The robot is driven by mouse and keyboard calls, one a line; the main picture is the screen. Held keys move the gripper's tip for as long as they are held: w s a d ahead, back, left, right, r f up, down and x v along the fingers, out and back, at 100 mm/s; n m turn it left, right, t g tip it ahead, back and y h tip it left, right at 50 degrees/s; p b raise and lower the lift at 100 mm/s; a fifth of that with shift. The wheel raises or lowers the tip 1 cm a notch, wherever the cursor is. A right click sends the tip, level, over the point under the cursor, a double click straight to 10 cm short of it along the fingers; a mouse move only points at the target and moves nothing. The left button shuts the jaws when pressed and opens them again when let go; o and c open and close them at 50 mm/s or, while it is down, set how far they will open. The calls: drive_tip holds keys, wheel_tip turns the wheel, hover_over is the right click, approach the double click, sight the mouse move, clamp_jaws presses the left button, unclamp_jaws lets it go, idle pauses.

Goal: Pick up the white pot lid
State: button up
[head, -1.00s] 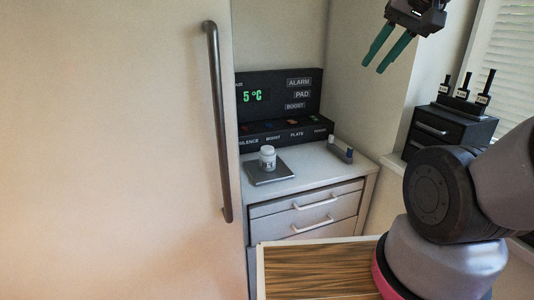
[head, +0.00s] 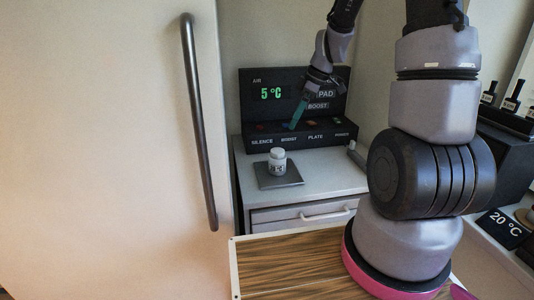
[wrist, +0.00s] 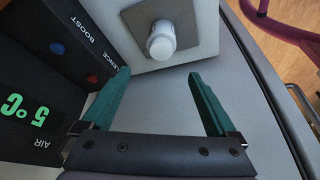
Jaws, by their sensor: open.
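A small white pot (head: 278,166) with dark marks on its side stands upright on a square grey plate (head: 292,179) on the counter. Its white lid (head: 277,153) is on top; it also shows from above in the wrist view (wrist: 161,47). My gripper (head: 297,116) is open and empty, pointing down in front of the black panel, above and behind the pot. In the wrist view its green fingers (wrist: 158,74) are spread apart, with the pot beyond their tips and nothing between them.
The black panel (head: 262,110) with a green 5 °C display and coloured buttons stands behind the plate, close to my gripper. A tall door with a dark handle (head: 197,120) is on the left. Drawers (head: 318,213) are below the counter. The counter right of the pot is mostly clear.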

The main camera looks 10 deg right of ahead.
drive_tip(key=n, duration=0.1)
hover_over(278, 151)
drive_tip(key=d, duration=0.3)
wheel_tip(278, 151, down, 7)
drive_tip(key=shift+a+r, duration=0.1)
drive_tip(key=shift+r, duration=0.1)
drive_tip(key=shift+s+x, duration=0.2)
drive_tip(key=shift+x, duration=1.2)
drive_tip(key=shift+s+x, duration=0.25)
drive_tip(key=shift+x, duration=1.2)
drive_tip(key=shift+a+r, duration=0.1)
drive_tip(key=shift+a, duration=0.1)
drive_tip(key=c, duration=1.4)
